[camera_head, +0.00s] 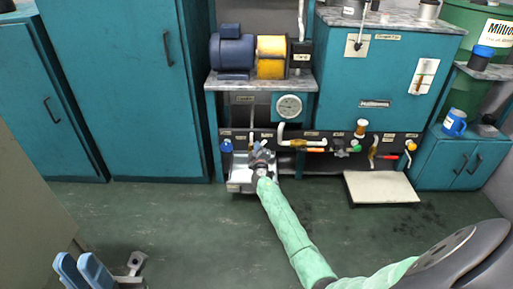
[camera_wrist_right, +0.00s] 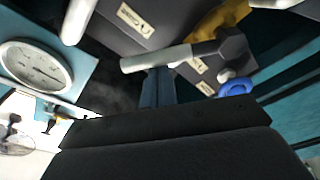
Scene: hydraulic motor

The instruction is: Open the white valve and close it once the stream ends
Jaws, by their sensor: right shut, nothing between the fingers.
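In the right wrist view a white valve handle (camera_wrist_right: 155,58) runs across the top of my fingertips and joins a dark grey fitting (camera_wrist_right: 235,45). My right gripper (camera_wrist_right: 158,76) is shut and empty, its blue fingertips right at the handle. Whether they touch it I cannot tell. In the head view the right gripper (camera_head: 258,152) is at the front of the hydraulic bench, above a metal tray (camera_head: 240,182), and largely hides that valve. I make out no stream. My left gripper (camera_head: 80,264) is open and empty at the bottom left, far from the bench.
A round gauge (camera_head: 289,106) is on the bench front, right of my right gripper. White pipes with a yellow valve (camera_head: 302,143) and other coloured valves continue to the right. A blue knob (camera_head: 226,146) is to the left. A pale platform (camera_head: 380,187) lies below. The green floor in front is clear.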

